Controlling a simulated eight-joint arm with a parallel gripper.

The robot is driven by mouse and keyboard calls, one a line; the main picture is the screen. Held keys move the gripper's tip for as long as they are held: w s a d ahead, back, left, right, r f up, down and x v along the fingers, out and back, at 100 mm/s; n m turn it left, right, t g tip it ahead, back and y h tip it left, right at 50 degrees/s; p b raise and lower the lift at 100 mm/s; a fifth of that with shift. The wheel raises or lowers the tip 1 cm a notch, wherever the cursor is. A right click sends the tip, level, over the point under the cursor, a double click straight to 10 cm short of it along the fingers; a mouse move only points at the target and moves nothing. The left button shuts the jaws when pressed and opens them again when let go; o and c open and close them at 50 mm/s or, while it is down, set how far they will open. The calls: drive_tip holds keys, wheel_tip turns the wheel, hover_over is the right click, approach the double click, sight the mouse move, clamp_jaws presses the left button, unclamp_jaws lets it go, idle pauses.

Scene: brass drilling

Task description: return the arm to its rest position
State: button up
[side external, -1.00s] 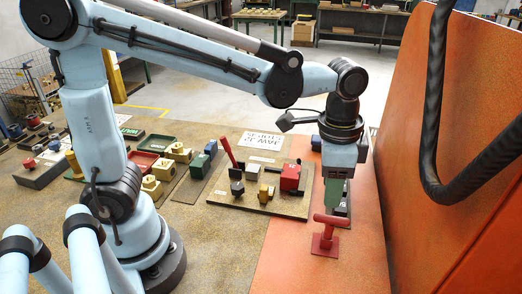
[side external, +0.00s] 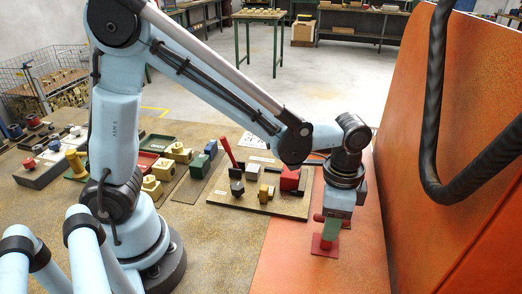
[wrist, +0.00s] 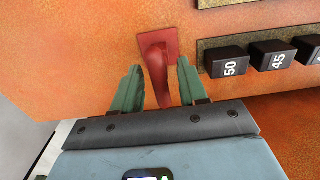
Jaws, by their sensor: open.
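My arm reaches out over the orange surface (side external: 285,265), bent low at the elbow. In the wrist view the green fingers of my gripper (wrist: 159,72) are open, one on each side of the red handle (wrist: 154,62). A gap shows between the handle and each finger. In the side view the gripper hides much of the handle's stem and part of its crossbar.
A tan board (side external: 285,205) with a red-handled tool, a red block and small pieces lies left of the gripper. Dark blocks marked 50 (wrist: 228,62) and 45 (wrist: 271,54) sit right of the handle. An orange panel with a thick black hose (side external: 432,150) stands at the right.

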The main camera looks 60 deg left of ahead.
drive_tip(key=shift+f, duration=0.2)
clamp_jaws()
drive_tip(key=shift+r, duration=0.15)
idle(0.3)
drive_tip(key=shift+r, duration=2.35)
